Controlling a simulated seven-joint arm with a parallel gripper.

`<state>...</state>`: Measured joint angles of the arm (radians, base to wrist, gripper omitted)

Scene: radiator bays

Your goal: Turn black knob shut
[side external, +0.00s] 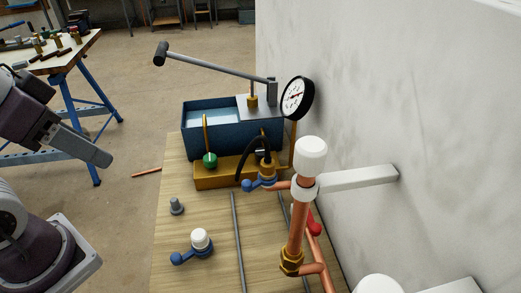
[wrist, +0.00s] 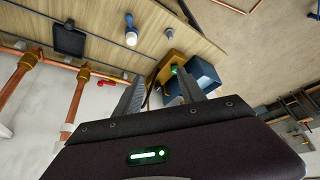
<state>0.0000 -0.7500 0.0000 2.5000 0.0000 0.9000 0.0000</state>
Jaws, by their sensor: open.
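The blue test pump (side external: 190,146) stands on the wooden board with a long grey lever (side external: 215,67) that ends in a black grip. A green knob (side external: 210,160) and a curved black hose (side external: 243,165) are at its yellow base (side external: 215,177). I cannot clearly make out a black knob in either view. My gripper (wrist: 160,92) is open and empty in the wrist view, with the blue pump (wrist: 203,75) and green knob (wrist: 174,70) beyond its fingers. In the side view my arm is at the left, apart from the pump.
A round gauge (side external: 296,98) is beside the pump. Copper pipe (side external: 298,225) with a white cap (side external: 310,154) stands in front of the wall (side external: 420,110). A blue-handled valve (side external: 200,240) and a grey bolt (side external: 176,206) are on the board (side external: 165,270). A workbench (side external: 75,55) is at back left.

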